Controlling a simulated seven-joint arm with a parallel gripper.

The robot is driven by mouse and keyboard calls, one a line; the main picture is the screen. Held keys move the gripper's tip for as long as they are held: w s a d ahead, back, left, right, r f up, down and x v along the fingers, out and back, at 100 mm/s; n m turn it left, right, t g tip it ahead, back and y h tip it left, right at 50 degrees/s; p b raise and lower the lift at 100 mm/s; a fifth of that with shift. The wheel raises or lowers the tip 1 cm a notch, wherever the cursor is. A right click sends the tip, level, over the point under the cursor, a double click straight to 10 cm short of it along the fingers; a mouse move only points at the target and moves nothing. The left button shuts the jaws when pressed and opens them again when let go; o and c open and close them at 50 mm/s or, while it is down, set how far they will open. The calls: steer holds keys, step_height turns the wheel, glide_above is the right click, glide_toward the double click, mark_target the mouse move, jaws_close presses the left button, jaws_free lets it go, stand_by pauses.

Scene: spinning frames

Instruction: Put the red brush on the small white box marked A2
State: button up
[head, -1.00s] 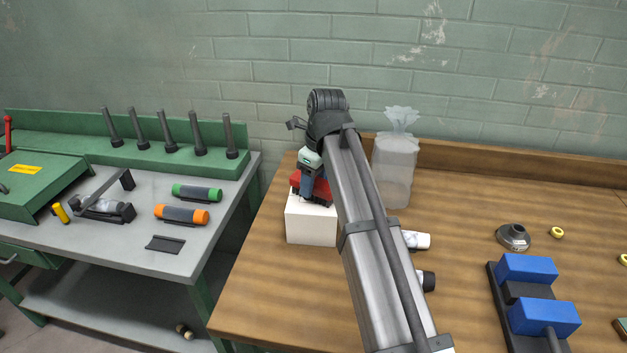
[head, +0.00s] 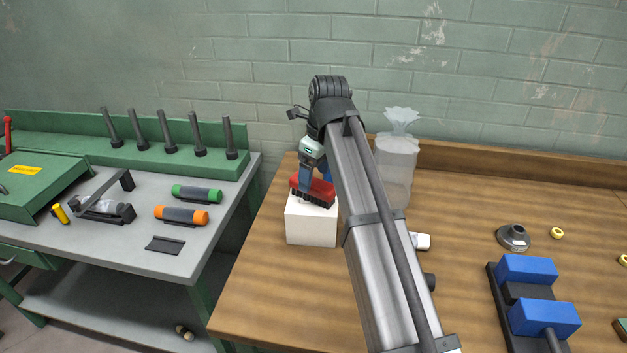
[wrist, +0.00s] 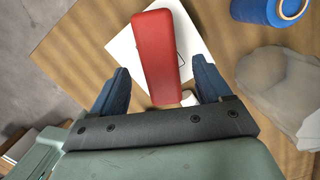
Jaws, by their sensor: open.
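The red brush (head: 313,189) lies on top of the small white box (head: 311,223) at the left end of the wooden table, dark bristles facing down. In the wrist view the brush (wrist: 160,55) lies across the white box top (wrist: 124,50), with part of a dark mark showing beside it. I cannot read the mark. My gripper (head: 308,184) is just above the brush. In the wrist view my gripper (wrist: 161,80) is open, its blue fingers on either side of the brush with gaps, not touching it. The arm hides part of the table.
A clear plastic bag (head: 396,165) stands behind and right of the box. A white cylinder (head: 420,241) lies right of my arm. A blue block fixture (head: 527,290) sits at the table's right. A grey bench (head: 130,230) stands left, across a gap.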

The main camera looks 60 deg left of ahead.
mark_target(320, 184)
step_height(320, 184, up, 9)
steer(key=d, duration=0.1)
steer(key=shift+w+d, duration=0.15)
steer(key=shift+w, duration=0.1)
